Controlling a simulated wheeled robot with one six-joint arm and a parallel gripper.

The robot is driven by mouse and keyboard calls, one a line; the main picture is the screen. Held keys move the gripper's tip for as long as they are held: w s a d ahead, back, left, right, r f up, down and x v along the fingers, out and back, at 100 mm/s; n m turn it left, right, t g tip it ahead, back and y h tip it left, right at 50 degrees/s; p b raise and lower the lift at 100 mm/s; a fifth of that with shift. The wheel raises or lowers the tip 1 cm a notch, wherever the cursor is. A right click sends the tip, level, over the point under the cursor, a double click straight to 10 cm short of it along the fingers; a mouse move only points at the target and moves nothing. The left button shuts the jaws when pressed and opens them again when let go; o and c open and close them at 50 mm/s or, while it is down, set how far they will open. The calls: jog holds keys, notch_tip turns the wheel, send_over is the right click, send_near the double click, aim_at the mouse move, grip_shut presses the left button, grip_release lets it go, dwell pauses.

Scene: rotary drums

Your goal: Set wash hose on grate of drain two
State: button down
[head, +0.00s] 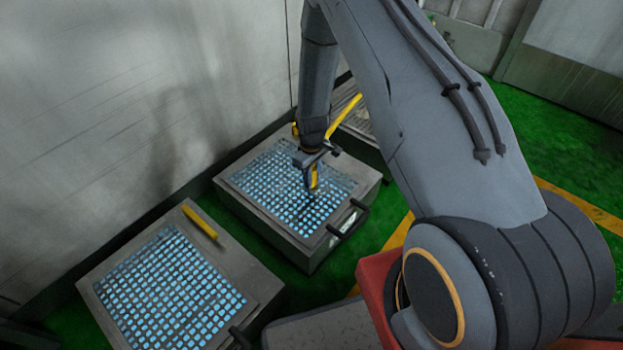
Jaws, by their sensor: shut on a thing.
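My gripper (312,184) is shut on a small yellow piece (314,176), which I take to be the wash hose; the fingers hide much of it. It is over the middle of the blue-lit grate (283,192) of the farther drain box. I cannot tell whether the piece touches the grate. A nearer drain box has a similar grate (168,294), with a yellow bar (200,221) on its back rim. I cannot read a number on either box.
Another yellow bar (344,115) slants behind my forearm, near a further grate partly hidden by it. A grey wall (130,100) runs along the left. The farther box has a dark front handle (349,218). Green floor (548,140) with yellow lines lies open at right.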

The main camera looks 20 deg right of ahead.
jog(key=shift+f, duration=0.1)
jog(key=c, duration=1.4)
grip_release()
jog(key=shift+c, duration=0.2)
